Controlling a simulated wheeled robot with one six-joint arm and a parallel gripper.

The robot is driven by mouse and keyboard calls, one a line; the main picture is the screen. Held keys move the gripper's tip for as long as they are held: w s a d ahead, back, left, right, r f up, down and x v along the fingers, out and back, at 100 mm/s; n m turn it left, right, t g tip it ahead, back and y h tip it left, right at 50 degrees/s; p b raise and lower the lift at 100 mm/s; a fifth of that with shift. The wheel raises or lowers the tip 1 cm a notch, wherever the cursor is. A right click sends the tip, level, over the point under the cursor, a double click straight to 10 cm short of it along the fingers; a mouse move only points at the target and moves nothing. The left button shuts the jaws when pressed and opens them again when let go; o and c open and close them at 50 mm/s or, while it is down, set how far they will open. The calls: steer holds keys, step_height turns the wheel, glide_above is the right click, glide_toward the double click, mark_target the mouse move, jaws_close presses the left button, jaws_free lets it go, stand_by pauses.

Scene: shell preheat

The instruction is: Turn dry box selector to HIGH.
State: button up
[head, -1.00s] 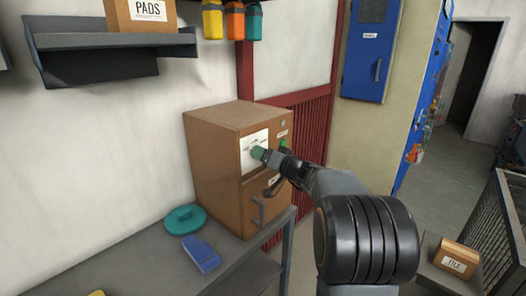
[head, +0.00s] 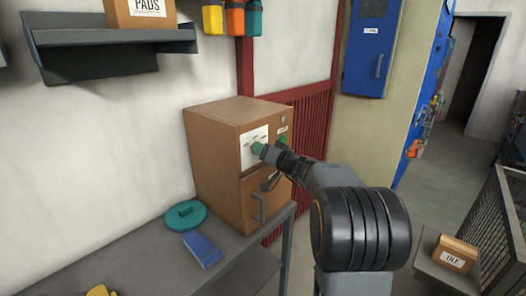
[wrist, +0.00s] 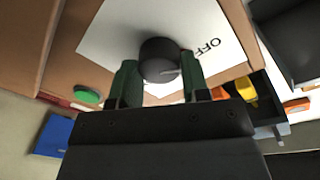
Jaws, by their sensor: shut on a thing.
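The dry box (head: 215,155) is a brown cabinet at the back end of the grey bench in the head view. Its selector is a dark round knob (wrist: 158,50) on a white label plate (wrist: 115,28), which also shows in the head view (head: 246,158). The word OFF is readable beside the knob in the wrist view; other markings are hidden or too small. My gripper (wrist: 158,77) has its green fingers on either side of the knob, shut on it. In the head view my gripper (head: 257,149) meets the front of the box. The knob's pointer direction cannot be told.
A green button (wrist: 87,95) sits beside the plate. A door handle (head: 259,208) juts out below. A teal lid (head: 186,215) and a blue object (head: 202,249) lie on the bench (head: 150,262). A shelf (head: 110,45) hangs above left.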

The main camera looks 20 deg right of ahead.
steer(key=shift+f+m+b, duration=0.1)
steer(key=shift+m+b, duration=0.2)
steer(key=shift+b, duration=0.25)
steer(key=shift+d+m+g+y+b, duration=0.1)
steer(key=shift+m+g+y+b, duration=0.2)
steer(key=shift+m, duration=3.35)
steer(key=shift+m+g+y+b, duration=0.25)
steer(key=shift+m+b, duration=0.1)
steer(key=shift+m, duration=3.25)
steer(key=shift+d+m+g+y+b, duration=0.1)
steer(key=shift+m+g+y+b, duration=0.2)
steer(key=shift+m, duration=3.35)
steer(key=o, duration=0.9)
steer(key=shift+w, duration=0.1)
